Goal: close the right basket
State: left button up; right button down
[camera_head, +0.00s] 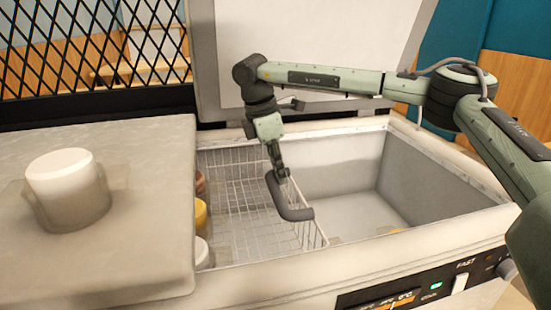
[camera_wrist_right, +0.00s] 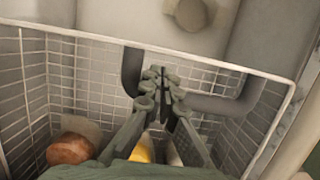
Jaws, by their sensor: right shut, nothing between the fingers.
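A white wire basket (camera_head: 235,175) sits inside the open chest freezer, and its rim also shows in the wrist view (camera_wrist_right: 215,62). A dark grey handle (camera_head: 292,212) is on the basket's right side; it shows in the wrist view as a dark U-shaped bar (camera_wrist_right: 215,103). My right gripper (camera_head: 282,176) reaches down into the freezer at the handle. In the wrist view its fingers (camera_wrist_right: 162,82) are together with nothing between them, beside the handle bar. Whether they touch the bar is unclear. My left gripper is out of view.
The freezer's raised lid (camera_head: 320,30) stands behind my arm. Left of the opening is a flat grey top (camera_head: 130,250) with a white round knob-like piece (camera_head: 65,175). Jar-like items (camera_head: 201,215) show at the opening's left edge. The freezer's right part (camera_head: 350,205) is mostly empty.

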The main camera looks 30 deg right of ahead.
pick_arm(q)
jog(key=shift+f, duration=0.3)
pick_arm(e)
jog(key=shift+x, duration=2)
jog(key=shift+w, duration=0.1)
